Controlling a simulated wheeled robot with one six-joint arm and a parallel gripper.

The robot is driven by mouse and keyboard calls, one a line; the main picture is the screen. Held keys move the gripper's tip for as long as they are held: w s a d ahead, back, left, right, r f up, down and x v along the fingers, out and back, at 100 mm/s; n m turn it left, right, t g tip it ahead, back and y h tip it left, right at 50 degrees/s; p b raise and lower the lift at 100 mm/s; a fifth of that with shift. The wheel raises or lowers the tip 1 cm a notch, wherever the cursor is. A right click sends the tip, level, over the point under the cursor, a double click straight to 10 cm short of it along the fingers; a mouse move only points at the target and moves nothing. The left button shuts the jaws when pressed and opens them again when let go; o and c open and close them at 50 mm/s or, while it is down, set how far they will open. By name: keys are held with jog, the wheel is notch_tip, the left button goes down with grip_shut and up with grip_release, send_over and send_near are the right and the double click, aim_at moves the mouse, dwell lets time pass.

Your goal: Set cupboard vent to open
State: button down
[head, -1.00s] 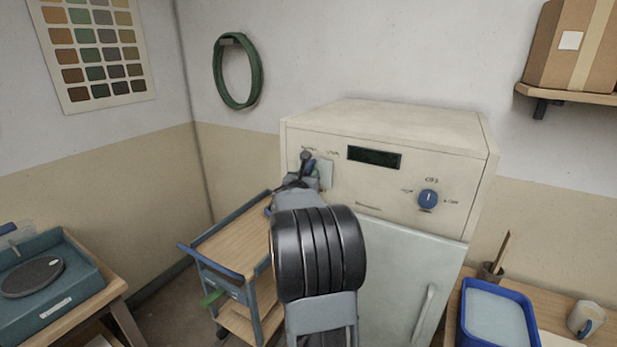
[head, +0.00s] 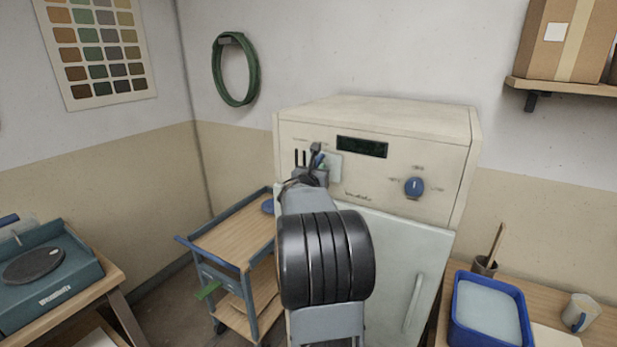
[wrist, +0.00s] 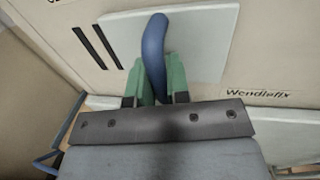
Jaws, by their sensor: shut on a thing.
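The cream cupboard (head: 400,112) stands against the wall, with a pale plate (head: 335,167) on the left of its front panel. A curved blue lever (wrist: 153,45) rises from between my green fingertips, in front of the plate (wrist: 198,40) in the wrist view. My gripper (wrist: 153,80) is shut on the lower part of the lever. In the head view my gripper (head: 314,168) is at the panel and mostly covers the lever. Two dark slots (wrist: 96,47) lie left of the lever. Any vent position marks are too small to read.
The panel also has a dark display (head: 361,147) and a blue knob (head: 414,188). A wooden-topped trolley (head: 235,242) stands at the cupboard's left. A table with a blue tray (head: 488,308) and a mug (head: 580,312) is at the right.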

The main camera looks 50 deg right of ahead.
jog(key=shift+s+d+b, duration=0.25)
jog(key=shift+s+b, duration=0.65)
jog(key=shift+s, duration=0.05)
jog(key=c, duration=1.1)
grip_release()
jog(key=shift+s, duration=0.2)
jog(key=shift+a, duration=0.15)
jog(key=b+v, duration=0.2)
jog(key=v, duration=1.1)
jog(key=shift+a, duration=0.25)
jog(key=shift+s, duration=0.15)
